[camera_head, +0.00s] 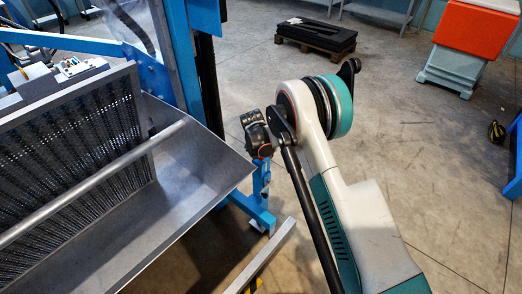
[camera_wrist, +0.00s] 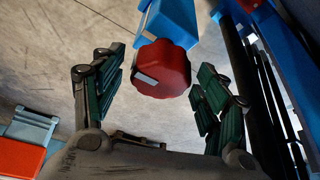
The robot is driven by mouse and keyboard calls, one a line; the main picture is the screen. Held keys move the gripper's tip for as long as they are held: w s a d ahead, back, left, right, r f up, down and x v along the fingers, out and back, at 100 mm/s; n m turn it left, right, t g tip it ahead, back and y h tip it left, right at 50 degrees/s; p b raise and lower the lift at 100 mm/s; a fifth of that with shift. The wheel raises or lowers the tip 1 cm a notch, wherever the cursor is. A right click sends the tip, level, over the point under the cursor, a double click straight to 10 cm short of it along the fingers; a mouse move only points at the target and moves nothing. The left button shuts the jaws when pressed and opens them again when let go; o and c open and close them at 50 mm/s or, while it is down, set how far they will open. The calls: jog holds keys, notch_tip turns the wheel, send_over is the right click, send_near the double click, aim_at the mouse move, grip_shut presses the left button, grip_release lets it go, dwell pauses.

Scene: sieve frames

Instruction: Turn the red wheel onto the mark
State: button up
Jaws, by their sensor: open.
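The red wheel (camera_wrist: 168,66), a lobed knob, is at the end of a blue block (camera_wrist: 172,22) in the wrist view. A pale strip (camera_wrist: 145,77) lies on the wheel's lower left part. Another pale strip (camera_wrist: 146,18) runs along the block's left side; I cannot tell if it is the mark. My gripper (camera_wrist: 159,82) is open, with green-padded fingers left and right of the wheel in the picture. Gaps show on both sides and I see no contact. The wheel cannot be made out in the head view.
In the head view, a grey metal trough (camera_head: 190,170) with a perforated sieve panel (camera_head: 75,140) stands left of my arm. A blue upright (camera_head: 180,60) rises behind it. A red and grey bin (camera_head: 472,35) and a dark pallet load (camera_head: 316,37) stand farther back on open floor.

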jog(key=v, duration=1.2)
jog(key=s+d+r, duration=0.5)
jog(key=r, duration=0.3)
jog(key=s+d+r+t+y, duration=0.1)
jog(key=s+d+r, duration=0.3)
jog(key=r, duration=0.4)
jog(key=s+d+r, duration=0.5)
jog(key=r, duration=0.3)
jog(key=s+d+n+t, duration=0.1)
jog(key=s+d, duration=0.4)
jog(key=s, duration=0.7)
jog(key=s+d+r+n+t, duration=0.1)
jog(key=s+d, duration=0.4)
jog(key=s, duration=0.8)
jog(key=shift+s+d+n, duration=0.2)
jog(key=shift+s+n, duration=0.1)
jog(key=shift+n, duration=0.2)
jog(key=shift+r, duration=0.1)
